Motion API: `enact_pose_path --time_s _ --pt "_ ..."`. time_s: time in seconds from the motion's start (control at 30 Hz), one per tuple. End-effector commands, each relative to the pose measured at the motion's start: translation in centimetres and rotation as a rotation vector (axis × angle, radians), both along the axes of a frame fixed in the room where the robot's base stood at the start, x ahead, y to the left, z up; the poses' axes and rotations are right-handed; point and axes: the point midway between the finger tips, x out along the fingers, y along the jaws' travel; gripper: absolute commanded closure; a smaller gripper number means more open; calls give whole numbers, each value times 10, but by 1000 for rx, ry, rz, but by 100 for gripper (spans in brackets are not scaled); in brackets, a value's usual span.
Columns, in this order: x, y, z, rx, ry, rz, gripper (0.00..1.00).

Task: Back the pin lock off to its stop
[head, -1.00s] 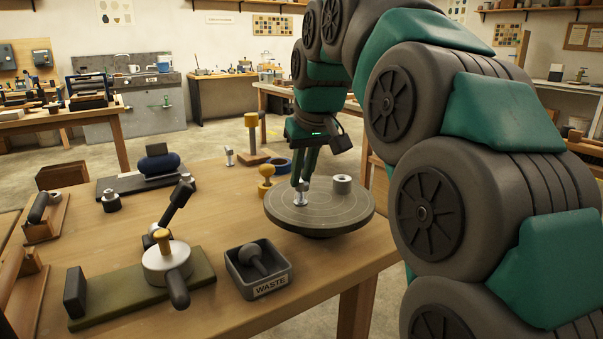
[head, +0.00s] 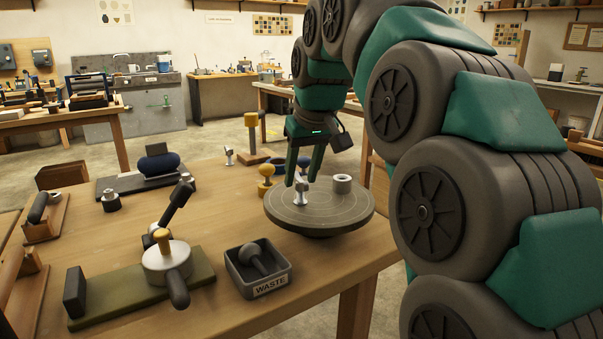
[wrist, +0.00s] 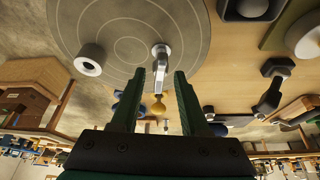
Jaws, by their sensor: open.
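A silver flanged pin (head: 300,193) stands upright on the round grey wheel (head: 325,210), left of a grey ring-shaped piece (head: 342,183). My gripper (head: 300,182) is open and empty above the pin, with its fingers on either side. In the wrist view the pin (wrist: 160,65) shows just beyond and between the spread fingers (wrist: 153,80). I cannot tell which part is the pin lock.
The grey waste bin (head: 258,272) holds a dark knobbed piece. Yellow posts (head: 251,130) and a small silver pin (head: 229,156) stand behind the wheel. A dark block with a blue roll (head: 158,162) lies back left.

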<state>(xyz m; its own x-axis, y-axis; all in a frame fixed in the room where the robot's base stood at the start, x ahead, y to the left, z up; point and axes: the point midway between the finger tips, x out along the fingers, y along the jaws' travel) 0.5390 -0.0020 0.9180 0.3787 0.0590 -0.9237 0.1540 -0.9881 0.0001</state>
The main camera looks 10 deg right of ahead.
Motion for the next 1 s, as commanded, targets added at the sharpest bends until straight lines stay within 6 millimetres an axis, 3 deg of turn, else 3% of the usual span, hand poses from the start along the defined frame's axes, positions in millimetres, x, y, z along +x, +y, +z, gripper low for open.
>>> enact_pose_path --time_s 0.53,1.0 --pt "-22 -3 57 0 -2 0 55" --pt "-29 -4 70 0 0 1 55"
